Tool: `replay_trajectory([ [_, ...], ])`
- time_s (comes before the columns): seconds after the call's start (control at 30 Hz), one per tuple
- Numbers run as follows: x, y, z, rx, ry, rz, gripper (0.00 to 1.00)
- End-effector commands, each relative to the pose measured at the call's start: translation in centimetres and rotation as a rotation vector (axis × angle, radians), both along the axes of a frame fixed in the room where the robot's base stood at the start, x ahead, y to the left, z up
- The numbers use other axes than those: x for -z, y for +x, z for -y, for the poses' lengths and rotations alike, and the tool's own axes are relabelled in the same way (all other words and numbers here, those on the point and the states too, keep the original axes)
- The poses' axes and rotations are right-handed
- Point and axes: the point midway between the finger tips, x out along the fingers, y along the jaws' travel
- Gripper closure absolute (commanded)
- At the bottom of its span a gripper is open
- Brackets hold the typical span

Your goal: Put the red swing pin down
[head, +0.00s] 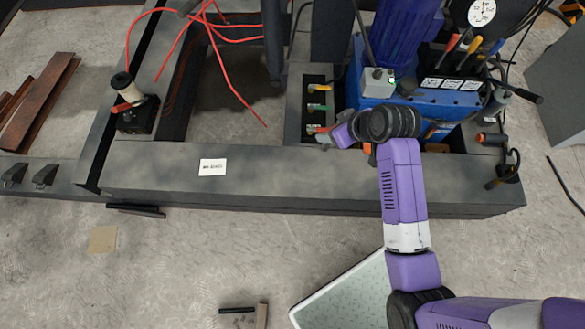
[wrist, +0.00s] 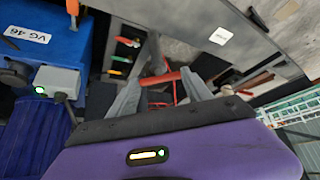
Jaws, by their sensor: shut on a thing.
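The red swing pin (wrist: 162,79) shows in the wrist view as a red bar between the two fingers of my gripper (wrist: 163,88). A grey cylindrical part stands beside it, and I cannot tell whether it belongs to the pin. My gripper is shut on the pin. In the head view my gripper (head: 341,134) is low over the right part of the grey beam, beside the dark rack (head: 294,108). The fingers and wrist hide most of the pin there. The rack holds small yellow, green and orange-red handles.
A grey beam (head: 270,180) with a white label (head: 212,167) runs across the front. A blue machine (head: 440,95) stands right of the rack. Loose red cables (head: 215,40) hang behind the beam. A black block (head: 138,118) with a white roll stands at left.

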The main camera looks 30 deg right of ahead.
Motion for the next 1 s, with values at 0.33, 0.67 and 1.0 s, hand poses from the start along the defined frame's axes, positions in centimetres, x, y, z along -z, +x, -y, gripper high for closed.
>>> replay_trajectory([
  [0.33,6.8,-1.4,7.8,-0.077,-0.003,0.002,1.00],
  [0.67,7.4,-2.0,9.6,-0.105,-0.001,0.001,1.00],
  [1.0,13.0,-2.1,9.6,-0.102,0.003,-0.003,1.00],
])
